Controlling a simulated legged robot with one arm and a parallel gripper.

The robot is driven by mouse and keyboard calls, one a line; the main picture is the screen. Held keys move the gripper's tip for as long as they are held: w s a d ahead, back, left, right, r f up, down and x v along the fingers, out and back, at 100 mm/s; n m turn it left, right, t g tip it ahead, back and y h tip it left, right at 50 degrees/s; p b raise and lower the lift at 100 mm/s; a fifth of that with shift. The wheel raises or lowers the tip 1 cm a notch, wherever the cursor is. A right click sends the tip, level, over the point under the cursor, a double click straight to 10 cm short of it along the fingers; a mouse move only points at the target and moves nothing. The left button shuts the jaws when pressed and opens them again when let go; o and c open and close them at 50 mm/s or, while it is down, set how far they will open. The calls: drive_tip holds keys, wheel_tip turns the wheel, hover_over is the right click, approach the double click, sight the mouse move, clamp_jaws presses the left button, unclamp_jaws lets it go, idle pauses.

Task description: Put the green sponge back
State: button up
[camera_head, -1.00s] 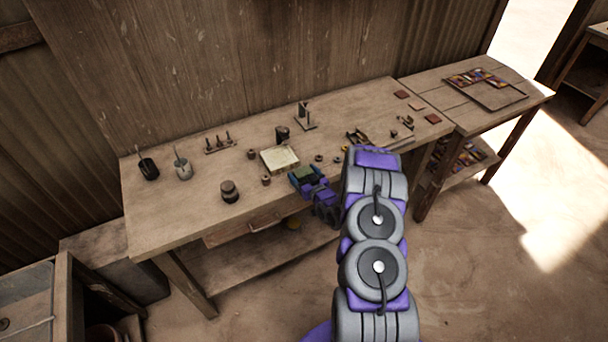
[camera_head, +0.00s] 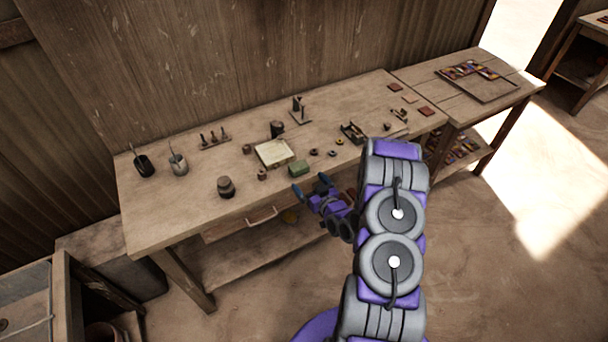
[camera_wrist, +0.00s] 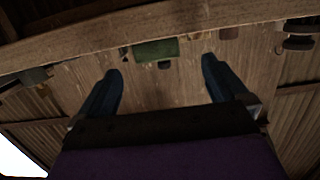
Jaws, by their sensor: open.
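The green sponge (camera_head: 299,168) lies on the workbench near its front edge, just in front of a pale square slab (camera_head: 274,152). It also shows in the wrist view (camera_wrist: 156,50), beyond the fingertips and between their lines. My gripper (camera_head: 311,185) is open and empty at the bench's front edge, apart from the sponge. In the wrist view both blue fingers of my gripper (camera_wrist: 161,66) stand wide apart with nothing between them.
The workbench (camera_head: 160,222) holds a dark jar (camera_head: 226,187), two cups with tools, a small rack (camera_head: 214,140) and several small ring-like parts. A side table (camera_head: 452,97) with a tile tray stands at right.

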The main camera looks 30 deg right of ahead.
drive_tip(key=s+a+r+n+g+h, duration=0.1)
drive_tip(key=s+a+r+g, duration=0.1)
drive_tip(key=s+r+g, duration=0.45)
drive_tip(key=s+a+r+g+h, duration=0.2)
drive_tip(key=s+r+g, duration=0.2)
drive_tip(key=r, duration=0.6)
drive_tip(key=s+a+r+g, duration=0.2)
drive_tip(key=s+a+r, duration=0.2)
drive_tip(key=s, duration=0.6)
drive_tip(key=s+a+r+m+g+y, duration=0.1)
drive_tip(key=s+a+r+g, duration=0.2)
drive_tip(key=s+a, duration=0.3)
drive_tip(key=s+a+r+g+y, duration=0.1)
drive_tip(key=s+a+r, duration=0.4)
drive_tip(key=s, duration=0.9)
drive_tip(key=shift+s+a+r+g, duration=0.15)
drive_tip(key=shift+a+r+g, duration=0.3)
drive_tip(key=shift+g, duration=0.3)
drive_tip(key=shift+d, duration=0.15)
wheel_tip(320, 180, down, 2)
drive_tip(key=shift+f+b, duration=0.1)
drive_tip(key=shift+b, duration=0.95)
